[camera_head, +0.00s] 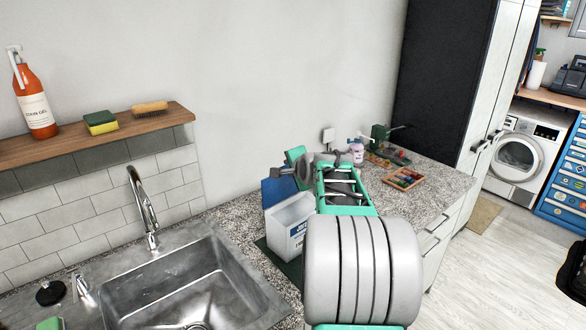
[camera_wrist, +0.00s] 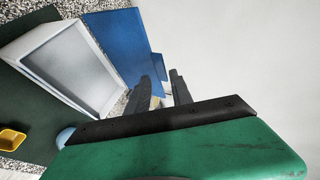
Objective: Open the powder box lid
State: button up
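The powder box (camera_head: 288,238) is a white box with dark lettering, standing on a dark green mat on the counter right of the sink. Its blue lid (camera_head: 277,192) is swung up at the back of the box. In the wrist view the box (camera_wrist: 27,43) shows its open top and pale grey inside, with the blue lid (camera_wrist: 118,42) tilted away from the opening. My gripper (camera_wrist: 163,84) has its two dark fingers apart, with a gap between them, close to the lid's edge. I cannot tell whether a finger touches the lid. My arm partly hides the box in the head view.
The steel sink (camera_head: 120,292) with its tap (camera_head: 143,208) lies left of the box. A yellow scoop (camera_wrist: 11,139) lies on the green mat. A small tray of coloured items (camera_head: 404,178) and a purplish bottle (camera_head: 356,152) stand on the counter beyond. The wall is behind.

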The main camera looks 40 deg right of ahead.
jog(key=b+v, duration=0.2)
jog(key=v, duration=0.5)
jog(key=shift+s+a, duration=0.25)
jog(key=shift+r, duration=0.15)
